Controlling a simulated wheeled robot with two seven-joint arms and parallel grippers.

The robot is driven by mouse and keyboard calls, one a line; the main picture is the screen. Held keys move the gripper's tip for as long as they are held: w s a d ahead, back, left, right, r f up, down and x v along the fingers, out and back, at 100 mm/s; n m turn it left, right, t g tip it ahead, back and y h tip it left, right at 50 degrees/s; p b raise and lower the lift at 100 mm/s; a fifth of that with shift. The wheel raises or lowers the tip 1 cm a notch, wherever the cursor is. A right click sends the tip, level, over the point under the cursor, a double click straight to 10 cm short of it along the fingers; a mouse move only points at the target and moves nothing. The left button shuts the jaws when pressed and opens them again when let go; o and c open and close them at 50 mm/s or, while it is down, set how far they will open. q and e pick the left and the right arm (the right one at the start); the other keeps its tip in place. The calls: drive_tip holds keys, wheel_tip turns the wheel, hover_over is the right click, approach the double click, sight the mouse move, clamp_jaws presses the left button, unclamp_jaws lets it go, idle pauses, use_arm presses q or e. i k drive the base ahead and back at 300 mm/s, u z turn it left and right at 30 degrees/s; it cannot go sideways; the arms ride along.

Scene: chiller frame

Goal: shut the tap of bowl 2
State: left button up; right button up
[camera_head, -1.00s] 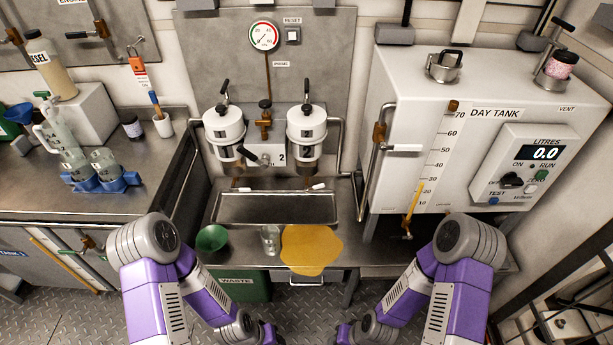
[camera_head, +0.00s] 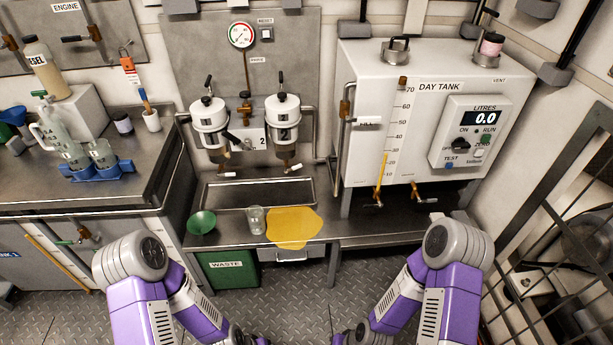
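Bowl 2 (camera_head: 283,116) is the right one of two white filter housings on the grey back panel, with a 2 on its front. Its small tap (camera_head: 293,168), with a pale handle pointing sideways to the right, sits under the bowl above the metal tray. The left bowl (camera_head: 209,116) has a similar tap (camera_head: 226,173) under it. A black-handled lever (camera_head: 233,137) sits between the bowls, beside a plate marked 2 (camera_head: 264,141). Both my arms hang low at the bottom of the view, well away from the bowls. My gripper fingers are outside the picture.
The metal tray (camera_head: 207,199) lies under the bowls. A green funnel (camera_head: 202,222), a glass jar (camera_head: 256,220) and a yellow cloth (camera_head: 293,227) lie on the bench front. The day tank (camera_head: 375,130) stands right, with taps below. Black mesh bars (camera_head: 545,215) are at far right.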

sight(293, 168)
drive_tip(key=z, duration=0.35)
drive_tip(key=i, duration=0.7)
drive_tip(key=u, duration=1.45)
